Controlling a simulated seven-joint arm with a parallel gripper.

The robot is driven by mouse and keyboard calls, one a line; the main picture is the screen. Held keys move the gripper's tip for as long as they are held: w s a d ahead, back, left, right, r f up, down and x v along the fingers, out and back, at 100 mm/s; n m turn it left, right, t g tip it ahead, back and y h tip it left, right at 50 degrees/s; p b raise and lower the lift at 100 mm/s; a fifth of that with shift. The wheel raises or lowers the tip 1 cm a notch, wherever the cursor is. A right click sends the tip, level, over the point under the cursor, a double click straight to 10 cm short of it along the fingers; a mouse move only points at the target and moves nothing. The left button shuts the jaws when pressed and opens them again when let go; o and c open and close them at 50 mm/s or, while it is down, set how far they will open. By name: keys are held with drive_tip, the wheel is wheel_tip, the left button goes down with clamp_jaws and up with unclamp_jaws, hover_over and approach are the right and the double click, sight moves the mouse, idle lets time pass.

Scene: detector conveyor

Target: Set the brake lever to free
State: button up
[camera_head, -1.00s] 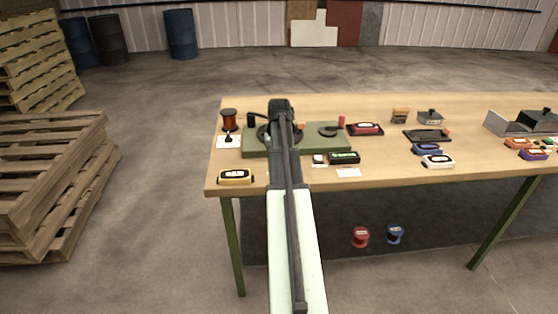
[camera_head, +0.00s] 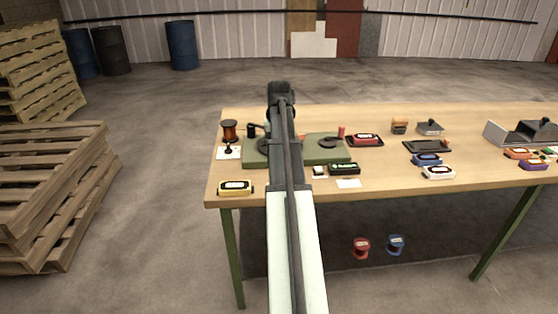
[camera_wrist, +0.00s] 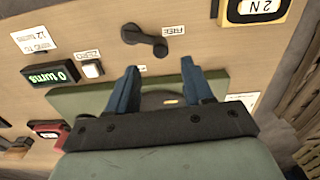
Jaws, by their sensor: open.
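The brake lever (camera_wrist: 146,39) is a short dark bar with a larger round end at left, lying flat on the table in the wrist view. A white card marked FREE (camera_wrist: 173,30) sits beside its right end. A second small pale label (camera_wrist: 141,68) lies below it, too small to read. My gripper (camera_wrist: 160,66) is open and empty, its two blue fingers pointing toward the lever, apart from it in the picture. In the head view my arm covers the lever and the fingers.
A green base (camera_head: 320,157) with a crank and a copper spool (camera_head: 229,130) stand at the table's left. A turns counter (camera_head: 344,169), a white button (camera_wrist: 92,69) and a yellow meter (camera_head: 235,187) are near the lever. More devices stand to the right.

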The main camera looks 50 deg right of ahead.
drive_tip(key=shift+r, duration=2.1)
